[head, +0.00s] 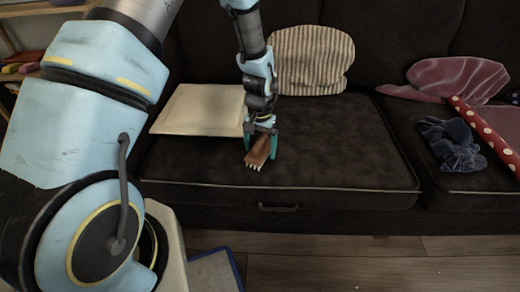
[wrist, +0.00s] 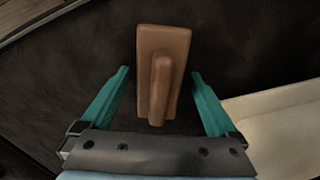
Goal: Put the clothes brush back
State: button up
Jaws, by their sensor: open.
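The clothes brush (head: 258,153) has a brown wooden body and pale bristles. It is at the dark sofa seat, below my gripper in the head view. In the wrist view the brush (wrist: 162,70) lies between the two teal fingers, with its raised handle ridge facing the camera. My gripper (head: 261,145) points down with its fingers on either side of the brush. In the wrist view my gripper (wrist: 160,80) is open, with a gap between each finger and the brush. I cannot tell exactly how high the fingertips are above the seat.
A cream tray-like board (head: 195,108) lies on the seat left of my gripper. A striped cushion (head: 311,60) leans on the backrest. The seat's middle is clear.

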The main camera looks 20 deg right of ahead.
aim_at(260, 142)
notch_tip(260, 142, up, 11)
jog(key=shift+r+p, duration=0.1)
jog(key=shift+p, duration=0.7)
jog(key=w+a+r+n, duration=0.1)
jog(key=a+r+n, duration=0.1)
jog(key=a+r, duration=0.35)
jog(key=w+a+r+n, duration=0.2)
jog(key=a, duration=0.7)
jog(key=s+a+r+n, duration=0.2)
jog(key=s+a, duration=0.1)
jog(key=a, duration=0.4)
jog(key=s+a+r+n+t, duration=0.1)
jog(key=s+a+r+n, duration=0.1)
jog(key=a, duration=0.6)
jog(key=shift+s+a+r+t, duration=0.3)
jog(key=shift+s+r, duration=0.2)
jog(key=shift+s, duration=0.45)
notch_tip(260, 142, up, 22)
jog(key=p, duration=2.2)
